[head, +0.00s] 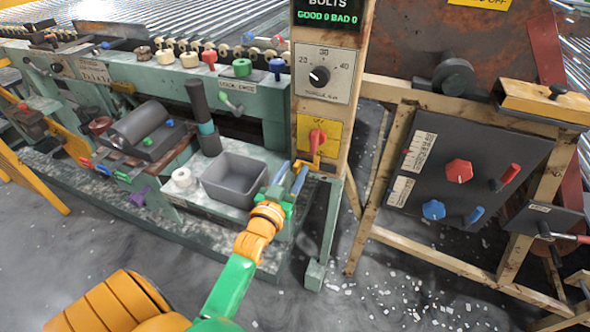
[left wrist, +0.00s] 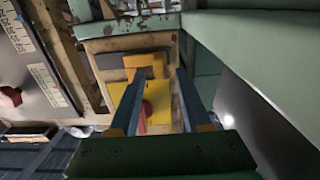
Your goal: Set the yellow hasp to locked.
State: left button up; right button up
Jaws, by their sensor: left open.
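The yellow hasp (head: 307,164) is a small piece low on the cream post, below a yellow plate (head: 332,133) with a red knob (head: 317,138). In the left wrist view, the hasp (left wrist: 145,61) shows just beyond and between the fingertips, with the yellow plate (left wrist: 161,106) between the fingers. My left gripper (head: 288,178) is open, its blue-grey fingers just left of and below the hasp in the head view. Its fingers also show in the left wrist view (left wrist: 159,72), apart and empty. I cannot tell if they touch the hasp. My right gripper is not in view.
A grey bin (head: 236,179) and a white roll (head: 182,178) sit on the shelf left of the gripper. A dial panel (head: 321,72) is higher on the post. A dark panel with knobs (head: 465,172) stands to the right. Glass bits litter the floor.

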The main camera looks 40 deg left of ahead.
pick_arm(q)
jog(key=shift+w+a, duration=0.15)
jog(key=shift+w, duration=0.5)
grip_shut()
dwell(0.9)
